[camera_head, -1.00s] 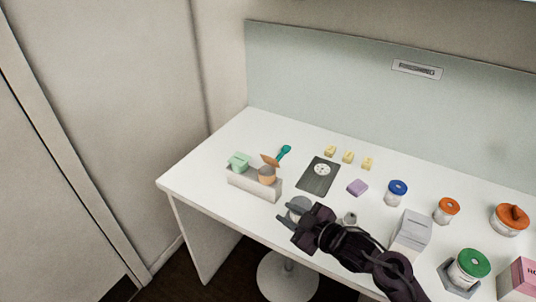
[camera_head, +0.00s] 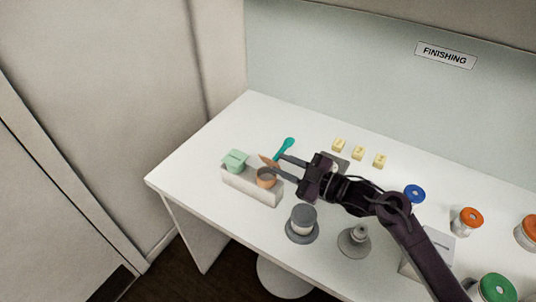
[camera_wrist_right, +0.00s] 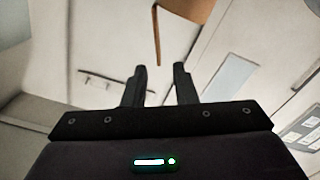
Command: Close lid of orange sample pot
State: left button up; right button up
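The orange sample pot (camera_head: 265,182) stands in the right part of a pale block (camera_head: 238,184), and its lid (camera_head: 267,160) is tilted up, open. A green pot (camera_head: 236,160) with its lid down is beside it on the left. My right gripper (camera_head: 277,166) is open and empty, its fingertips close to the right side of the raised lid; contact cannot be told. In the right wrist view, an orange-brown part of the pot or lid (camera_wrist_right: 188,10) shows beyond the two spread fingers (camera_wrist_right: 160,72). My left gripper is not in view.
Several yellow blocks (camera_head: 358,153) stand at the back. A grey-lidded jar (camera_head: 303,218) and a grey weight-like piece (camera_head: 354,238) are near the front edge. The table's left end is clear.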

aim_at(267, 158)
jog(key=b+x, duration=0.1)
jog(key=x, duration=0.3)
jog(key=shift+a+f, duration=0.1)
jog(key=shift+a, duration=0.1)
jog(key=shift+w+a, duration=0.45)
jog(key=shift+w, duration=0.05)
jog(key=c, duration=0.4)
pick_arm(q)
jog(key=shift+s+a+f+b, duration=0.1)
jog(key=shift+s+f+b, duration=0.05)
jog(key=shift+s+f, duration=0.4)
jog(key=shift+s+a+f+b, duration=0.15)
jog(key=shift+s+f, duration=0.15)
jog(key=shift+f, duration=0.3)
pick_arm(e)
grip_shut()
